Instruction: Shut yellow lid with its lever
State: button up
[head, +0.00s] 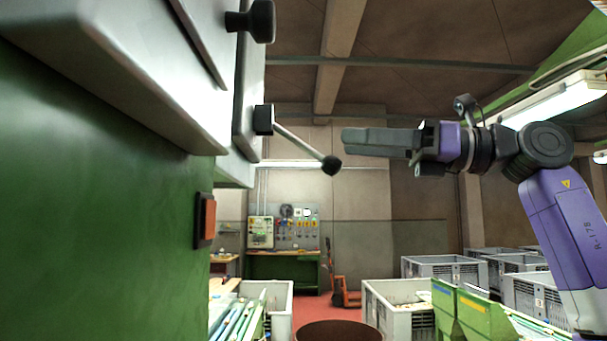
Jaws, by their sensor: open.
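A lever (300,146) with a thin metal rod juts out from a black pivot block (263,120) on the side of a green and grey machine. It slants down to the right and ends in a black ball knob (331,166). The block sits on a pale panel (248,75) at the machine's edge. I cannot make out a yellow lid. My gripper (346,140) points left, with its fingertips just above and right of the knob in the picture. It is open and empty; the fingers overlap side-on. I cannot tell the depth gap to the lever.
The green machine body (100,210) fills the left side, with a second black knob (252,20) above and an orange-red switch (207,221) below. Grey crates (440,267), a brown round container (338,331) and green bins (470,315) stand lower down. The air around the gripper looks clear.

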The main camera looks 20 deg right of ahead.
aim_at(303, 147)
jog(key=w+a+f+h+p, duration=0.1)
jog(key=w+a+f+p, duration=0.1)
jog(key=w+a, duration=0.3)
jog(key=shift+w+a+f+h, duration=0.3)
jog(key=shift+w+f, duration=0.2)
grip_shut()
dwell(1.5)
